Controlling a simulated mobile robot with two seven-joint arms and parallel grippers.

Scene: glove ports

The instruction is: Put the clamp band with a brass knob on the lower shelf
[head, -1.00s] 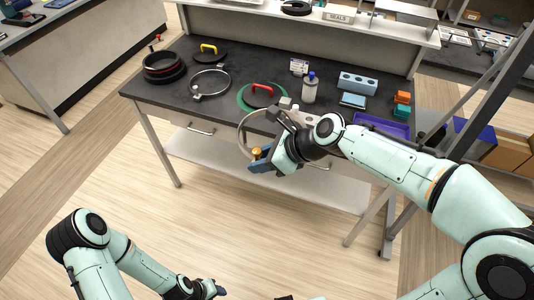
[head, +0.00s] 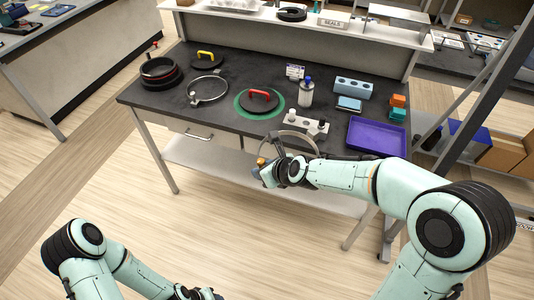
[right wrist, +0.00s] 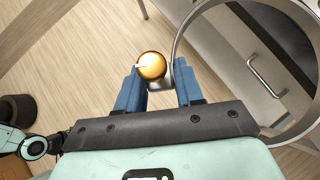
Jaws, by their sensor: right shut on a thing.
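My right gripper (head: 264,173) is shut on the clamp band (head: 312,138) near its brass knob (head: 261,161). It holds the band in the air at the front of the bench, around the height of the bench edge. In the right wrist view the brass knob (right wrist: 151,66) sits between the blue fingers, with the metal ring (right wrist: 296,133) reaching right. The lower shelf (head: 213,160) is a pale board under the bench; my right arm hides part of it. My left gripper (head: 208,294) is low at the bottom edge, away from the bench, its jaws unclear.
Another clamp band (head: 222,94) lies on the dark benchtop (head: 165,105). A drawer handle (head: 199,136) sticks out above the shelf.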

